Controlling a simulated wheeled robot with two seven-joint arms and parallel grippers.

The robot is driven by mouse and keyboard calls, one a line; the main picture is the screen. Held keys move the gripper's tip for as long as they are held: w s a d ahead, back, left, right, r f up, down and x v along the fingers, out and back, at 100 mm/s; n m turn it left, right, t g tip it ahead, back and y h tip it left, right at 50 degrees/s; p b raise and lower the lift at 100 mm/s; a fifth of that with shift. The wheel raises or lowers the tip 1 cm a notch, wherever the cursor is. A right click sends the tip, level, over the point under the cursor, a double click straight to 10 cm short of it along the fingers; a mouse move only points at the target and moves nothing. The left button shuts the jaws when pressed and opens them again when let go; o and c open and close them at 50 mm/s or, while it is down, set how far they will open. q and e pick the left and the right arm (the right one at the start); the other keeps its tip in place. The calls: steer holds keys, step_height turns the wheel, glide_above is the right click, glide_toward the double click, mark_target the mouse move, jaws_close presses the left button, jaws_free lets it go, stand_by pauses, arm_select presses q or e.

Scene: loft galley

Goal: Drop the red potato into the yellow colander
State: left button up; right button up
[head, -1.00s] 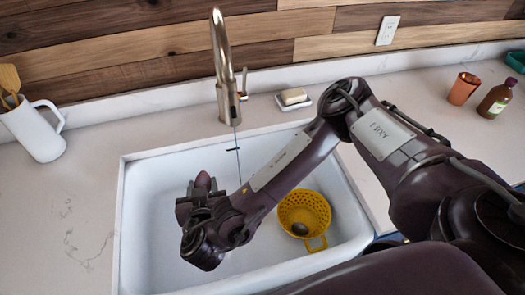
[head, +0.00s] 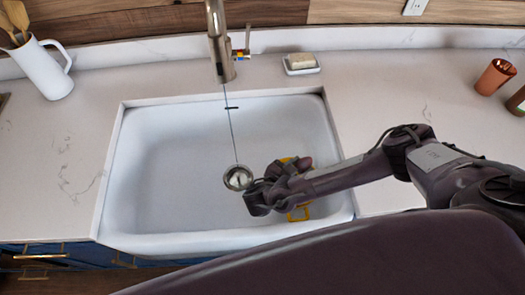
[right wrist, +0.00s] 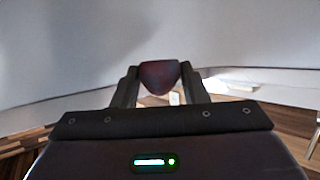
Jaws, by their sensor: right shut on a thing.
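The red potato (head: 304,163) is held in my right gripper (head: 297,167). It also shows in the right wrist view (right wrist: 159,76), dark red and pinched between the two fingers. My right gripper is over the right part of the sink, in front of the yellow colander (head: 300,214). Only the colander's loop handle and a bit of its far rim show; its inside is hidden by the gripper. From this angle I cannot tell how high the potato is above the colander. My left gripper is not in view.
The white sink (head: 165,160) has a drain (head: 237,178) left of the gripper. The faucet (head: 219,45) stands behind it. A soap dish (head: 301,66) sits on the back counter, a white pitcher (head: 45,72) at left, and a copper cup (head: 494,76) at right.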

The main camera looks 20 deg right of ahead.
steer(key=shift+a+f+b, duration=0.1)
steer(key=shift+f+b, duration=0.25)
steer(key=shift+f, duration=0.2)
step_height(320, 180, down, 5)
steer(key=b, duration=0.4)
steer(key=shift+w+r, duration=0.1)
steer(key=shift+r, duration=0.1)
steer(key=o, duration=1.1)
steer(key=shift+c, duration=0.2)
steer(key=shift+r, duration=0.1)
